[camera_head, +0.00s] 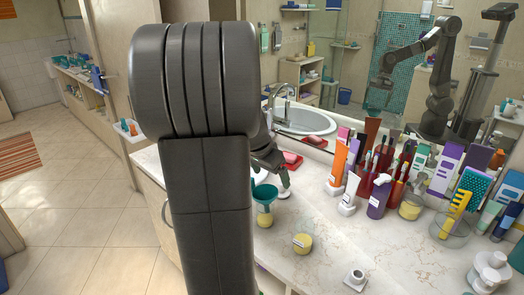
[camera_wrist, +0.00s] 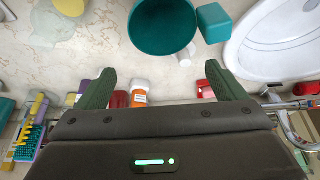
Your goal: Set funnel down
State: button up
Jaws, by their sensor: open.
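The teal funnel (camera_head: 264,191) shows in the head view just right of my arm, wide end up, above a small pale-yellow jar (camera_head: 264,219). I cannot tell whether its narrow end sits in the jar. In the wrist view a round, dark teal opening, the funnel (camera_wrist: 163,27), lies beyond my fingertips, with no finger touching it. My gripper (camera_wrist: 164,84) is open, its two green fingers wide apart with nothing held between them. In the head view my arm hides part of the gripper.
A sink (camera_head: 305,118) lies behind. Bottles and tubes, including a purple one (camera_head: 378,198), crowd the counter's right. A yellow-lidded jar (camera_head: 303,243) and a small white jar (camera_head: 355,279) stand nearer. A teal block (camera_wrist: 214,22) shows beside the funnel. The counter's front middle has free room.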

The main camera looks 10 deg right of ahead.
jog(key=b+v, duration=0.1)
jog(key=v, duration=1)
